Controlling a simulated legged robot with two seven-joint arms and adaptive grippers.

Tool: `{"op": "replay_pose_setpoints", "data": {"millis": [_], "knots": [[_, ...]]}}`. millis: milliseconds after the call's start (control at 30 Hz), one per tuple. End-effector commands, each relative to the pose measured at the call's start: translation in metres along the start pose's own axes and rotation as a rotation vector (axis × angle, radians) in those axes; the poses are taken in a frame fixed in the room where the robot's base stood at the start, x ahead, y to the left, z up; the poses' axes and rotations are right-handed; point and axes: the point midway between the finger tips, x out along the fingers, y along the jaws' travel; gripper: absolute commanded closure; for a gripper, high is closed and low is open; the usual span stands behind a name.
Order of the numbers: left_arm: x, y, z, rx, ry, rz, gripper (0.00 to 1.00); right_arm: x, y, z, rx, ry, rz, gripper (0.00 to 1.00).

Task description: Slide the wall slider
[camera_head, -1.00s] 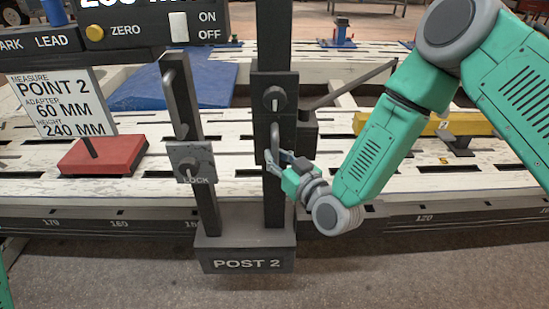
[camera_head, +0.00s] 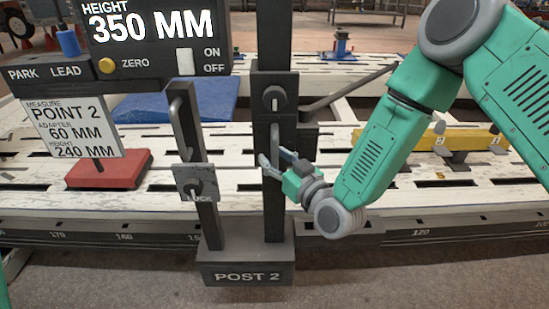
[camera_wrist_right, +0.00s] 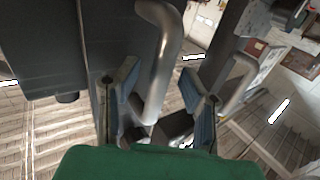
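The wall slider looks to be the dark carriage (camera_head: 285,92) on the right column of the Post 2 stand, with a round knob (camera_head: 274,98) and a vertical grey bar handle (camera_head: 275,138). My right gripper (camera_head: 275,157) is at the handle's lower end, its fingers spread. In the right wrist view, the metal handle (camera_wrist_right: 160,60) runs down between the two open finger pads (camera_wrist_right: 165,100), with a gap on both sides. I cannot tell whether any finger touches it. My left gripper is not in view; only a green sliver shows at the lower left edge.
The left column carries a LOCK plate (camera_head: 195,182) and a bar handle (camera_head: 178,118). A display (camera_head: 155,40) reads 350 MM. A card (camera_head: 68,125) says Point 2, adapter 60 mm, height 240 mm. A yellow bar (camera_head: 460,138) lies right, behind my arm.

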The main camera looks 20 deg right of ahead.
Motion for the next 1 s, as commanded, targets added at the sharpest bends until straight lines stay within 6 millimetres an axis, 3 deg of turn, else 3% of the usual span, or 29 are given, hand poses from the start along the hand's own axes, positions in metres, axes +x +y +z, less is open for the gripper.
{"op": "replay_pose_setpoints", "data": {"millis": [167, 267, 500, 700, 1000], "knots": [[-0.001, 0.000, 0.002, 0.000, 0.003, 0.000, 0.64, -0.008, 0.001, 0.000, 0.000, -0.001, 0.001, 0.64], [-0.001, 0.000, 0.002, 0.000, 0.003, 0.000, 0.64, -0.023, 0.001, 0.000, 0.000, -0.002, 0.001, 0.64], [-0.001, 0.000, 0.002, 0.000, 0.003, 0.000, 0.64, -0.075, 0.000, 0.002, 0.002, -0.005, 0.000, 0.64], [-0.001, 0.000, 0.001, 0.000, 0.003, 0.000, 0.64, -0.108, 0.000, 0.002, 0.001, -0.004, 0.000, 0.64], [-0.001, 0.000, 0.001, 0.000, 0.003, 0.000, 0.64, -0.121, 0.001, 0.002, 0.001, -0.001, 0.000, 0.64]]}}
